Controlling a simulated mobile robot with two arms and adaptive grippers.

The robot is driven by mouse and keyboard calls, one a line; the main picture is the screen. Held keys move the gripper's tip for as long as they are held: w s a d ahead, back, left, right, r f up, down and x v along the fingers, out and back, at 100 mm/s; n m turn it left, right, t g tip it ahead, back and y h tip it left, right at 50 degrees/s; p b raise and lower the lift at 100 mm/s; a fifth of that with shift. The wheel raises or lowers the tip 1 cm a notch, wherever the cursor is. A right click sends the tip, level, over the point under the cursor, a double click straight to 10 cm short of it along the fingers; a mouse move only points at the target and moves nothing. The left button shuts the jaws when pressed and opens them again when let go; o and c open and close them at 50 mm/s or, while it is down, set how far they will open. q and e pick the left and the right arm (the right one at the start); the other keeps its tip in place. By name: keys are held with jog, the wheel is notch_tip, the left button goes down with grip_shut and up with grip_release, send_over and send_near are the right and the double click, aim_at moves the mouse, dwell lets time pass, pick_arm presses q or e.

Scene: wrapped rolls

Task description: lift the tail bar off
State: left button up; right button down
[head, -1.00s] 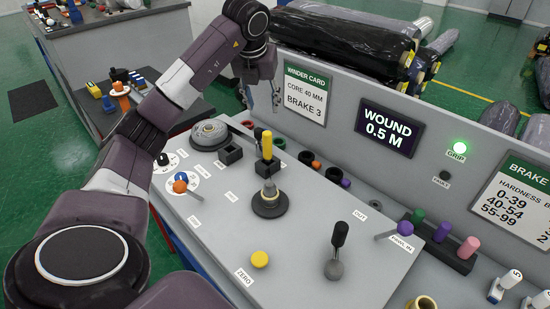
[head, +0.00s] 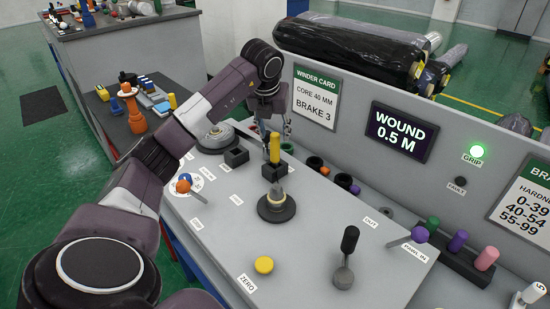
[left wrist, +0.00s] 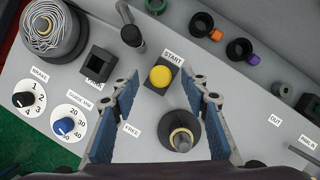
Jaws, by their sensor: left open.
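No part carries a readable tail bar label, so I cannot tell which one it is. An upright yellow-topped handle (head: 275,147) stands in a black block (head: 274,172) on the grey panel. In the left wrist view its round yellow top (left wrist: 161,76) shows from above, by the START label. My left gripper (head: 276,128) points down, open and empty, over the handle. In the left wrist view my left gripper (left wrist: 163,88) has its fingers apart, one either side of the yellow top, touching neither. My right gripper is not in view.
An empty black square socket (left wrist: 98,65) and a wound reel (left wrist: 52,28) lie to the left. A dark round base with a post (head: 276,205) stands in front. A black-handled lever (head: 346,257) stands to the right. The GRIP lamp (head: 476,151) glows green; the screen (head: 402,131) reads WOUND 0.5 M.

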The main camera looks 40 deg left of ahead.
aim_at(274, 135)
pick_arm(q)
jog(key=shift+p+x, duration=0.3)
jog(key=shift+x, duration=1.25)
jog(key=shift+d, duration=0.1)
jog(key=shift+c, duration=0.4)
grip_shut()
jog(key=shift+r, duration=0.1)
